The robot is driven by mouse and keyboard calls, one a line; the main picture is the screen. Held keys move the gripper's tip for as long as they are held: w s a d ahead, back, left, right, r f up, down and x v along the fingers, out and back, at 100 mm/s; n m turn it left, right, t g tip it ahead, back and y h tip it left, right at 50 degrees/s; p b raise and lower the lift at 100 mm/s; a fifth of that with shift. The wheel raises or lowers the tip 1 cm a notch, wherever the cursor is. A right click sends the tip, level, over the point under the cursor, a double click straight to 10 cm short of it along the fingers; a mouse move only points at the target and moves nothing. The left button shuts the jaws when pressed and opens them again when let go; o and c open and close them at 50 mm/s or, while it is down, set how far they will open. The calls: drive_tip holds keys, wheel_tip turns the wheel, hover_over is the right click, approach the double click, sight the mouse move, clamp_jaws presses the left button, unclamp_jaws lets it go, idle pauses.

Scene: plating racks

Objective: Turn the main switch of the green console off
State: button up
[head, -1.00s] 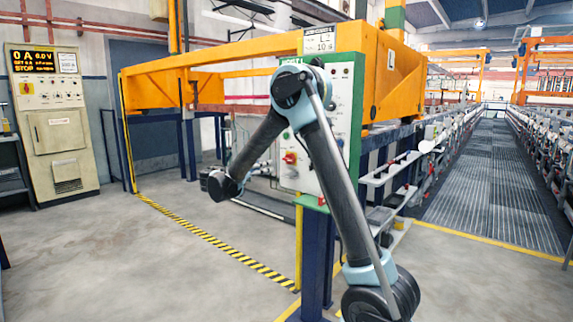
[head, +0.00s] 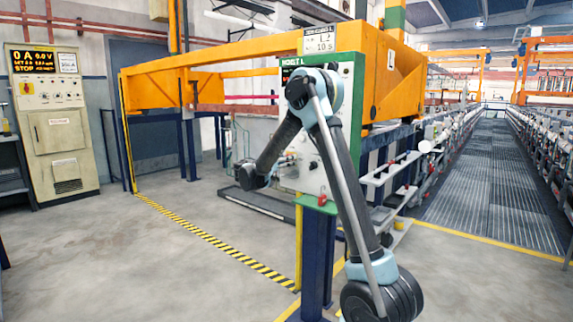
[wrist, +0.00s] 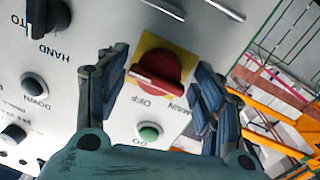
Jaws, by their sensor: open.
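The green console (head: 357,75) is a pale panel with green edging and a "HOIST L" header, behind my arm in the head view. Its main switch (wrist: 160,68) is a red rotary knob on a yellow square plate, with OFF and MAIN lettering beside it in the wrist view. Its raised grip bar lies slantwise across the knob. My gripper (wrist: 162,74) is open, with one finger on each side of the switch. Contact with the knob cannot be told. In the head view my arm hides the switch.
A green button (wrist: 149,132) sits near the main switch. A black HAND/AUTO selector (wrist: 48,15) and a DOWN button (wrist: 34,84) are at the left of the wrist view. An orange beam (head: 235,58) runs above the console. A beige cabinet (head: 55,125) stands far left.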

drive_tip(key=shift+w, duration=0.1)
drive_tip(key=shift+c, duration=0.3)
drive_tip(key=c, duration=0.8)
drive_tip(key=shift+n, duration=0.3)
drive_tip(key=n, duration=0.9)
drive_tip(key=n+t, duration=0.1)
drive_tip(key=n, duration=0.8)
drive_tip(key=shift+s+d+f+t+y, duration=0.1)
drive_tip(key=shift+s+d+t+y, duration=0.1)
drive_tip(key=shift+t+y, duration=0.1)
